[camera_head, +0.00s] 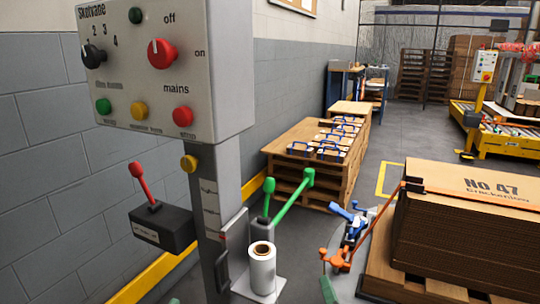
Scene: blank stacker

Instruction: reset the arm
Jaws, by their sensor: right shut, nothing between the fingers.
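Several levers could be the arm; I cannot tell which one is meant. A green arm (293,198) with a round knob end slants up from a grey post beside the control column. A green upright lever (267,199) stands just left of it. A red lever (143,184) sits upright and slightly tilted on a dark box (162,228) left of the column.
A control panel (180,100) with knobs and buttons stands close at left. A white roll (262,268) stands on a base plate.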

